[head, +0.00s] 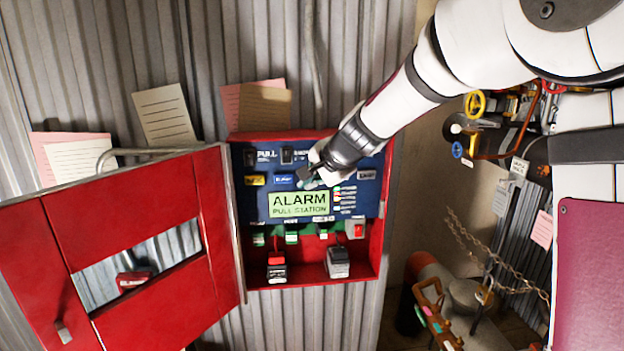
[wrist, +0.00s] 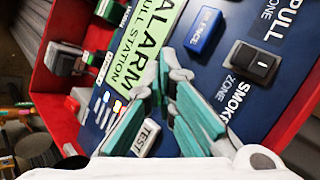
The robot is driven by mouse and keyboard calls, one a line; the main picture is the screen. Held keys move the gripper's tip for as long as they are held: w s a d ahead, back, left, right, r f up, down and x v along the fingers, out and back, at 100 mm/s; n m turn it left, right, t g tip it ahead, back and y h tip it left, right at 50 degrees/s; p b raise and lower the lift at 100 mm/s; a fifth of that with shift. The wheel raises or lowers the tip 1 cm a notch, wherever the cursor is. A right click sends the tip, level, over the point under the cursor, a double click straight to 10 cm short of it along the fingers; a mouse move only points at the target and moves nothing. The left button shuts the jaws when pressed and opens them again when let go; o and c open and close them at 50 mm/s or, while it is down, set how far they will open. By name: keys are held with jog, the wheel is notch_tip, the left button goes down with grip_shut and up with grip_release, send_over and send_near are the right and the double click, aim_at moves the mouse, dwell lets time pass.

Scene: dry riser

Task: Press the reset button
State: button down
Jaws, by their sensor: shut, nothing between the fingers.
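The blue panel (head: 350,206) of the alarm box carries a row of buttons above the green "ALARM PULL STATION" display (head: 299,204). I see a yellow button (head: 255,180) with an unreadable label, a blue button (head: 283,180) that seems to read "SILENCE" (wrist: 207,30), and a pale "TEST" button (wrist: 147,137). I can read no reset label. My gripper (head: 308,184) is shut and empty, its fingertips (wrist: 169,76) close over the panel between the blue and "TEST" buttons. The fingers hide that stretch of panel. I cannot tell whether they touch it.
The red box door (head: 150,225) hangs open to the left. Two black rocker switches sit along the panel's top, one clear in the wrist view (wrist: 252,62). A red switch (head: 356,228) and a grey device (head: 338,262) sit lower in the box. Chains (head: 500,265) hang at right.

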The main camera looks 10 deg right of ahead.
jog(key=shift+w, duration=0.3)
jog(key=shift+s, duration=0.15)
dwell(0.5)
jog(key=shift+s, duration=0.8)
jog(key=shift+s+a+b, duration=0.15)
jog(key=shift+s, duration=1.1)
jog(key=shift+s+a+b, duration=0.15)
jog(key=shift+s, duration=1.1)
jog(key=shift+r, duration=0.1)
jog(key=s+a+r+n+g, duration=0.15)
jog(key=s+n, duration=0.55)
jog(key=s, duration=1)
jog(key=s+d+f+n+g+h, duration=0.1)
jog(key=s+d+n, duration=0.1)
jog(key=s, duration=0.5)
jog(key=s+d+f+n+g+h, duration=0.1)
jog(key=s+d+n+h, duration=0.1)
jog(key=s, duration=0.6)
jog(key=shift+d+f+n, duration=0.25)
jog(key=shift+d+n, duration=0.25)
jog(key=shift+d, duration=0.6)
